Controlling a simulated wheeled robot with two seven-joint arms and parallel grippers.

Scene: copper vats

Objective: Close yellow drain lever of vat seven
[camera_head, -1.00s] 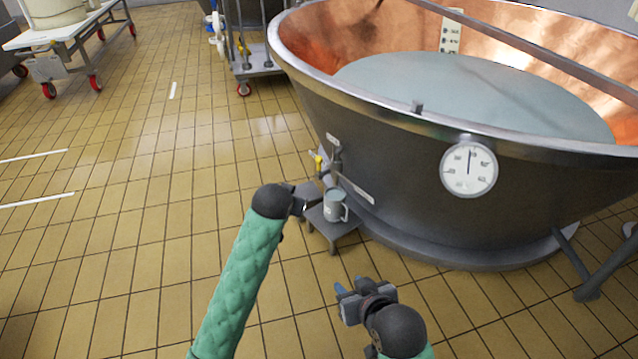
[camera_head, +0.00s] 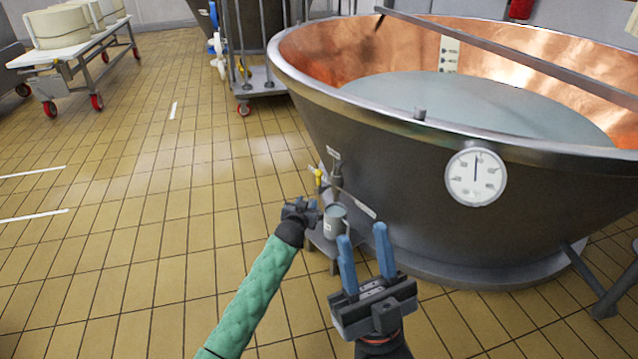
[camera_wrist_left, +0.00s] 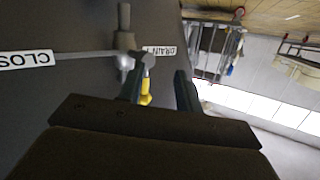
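The copper vat (camera_head: 420,170) has a drain fitting low on its left side with a small yellow lever (camera_head: 319,178). In the left wrist view the yellow lever (camera_wrist_left: 146,88) shows beside the left-hand finger, partly hidden by it; I cannot tell if they touch. A "DRAIN 7" label (camera_wrist_left: 160,51) and a "CLOSE" label (camera_wrist_left: 25,59) are on the vat wall. My left gripper (camera_head: 303,208) is just below and left of the lever; its fingers (camera_wrist_left: 161,82) are apart. My right gripper (camera_head: 362,235) is open and empty in front of the vat.
A grey jug (camera_head: 335,222) stands on a low stand (camera_head: 322,246) under the drain. A dial gauge (camera_head: 476,177) is on the vat's front. A wheeled cart (camera_head: 255,80) and a white table (camera_head: 75,58) stand behind. The tiled floor at left is clear.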

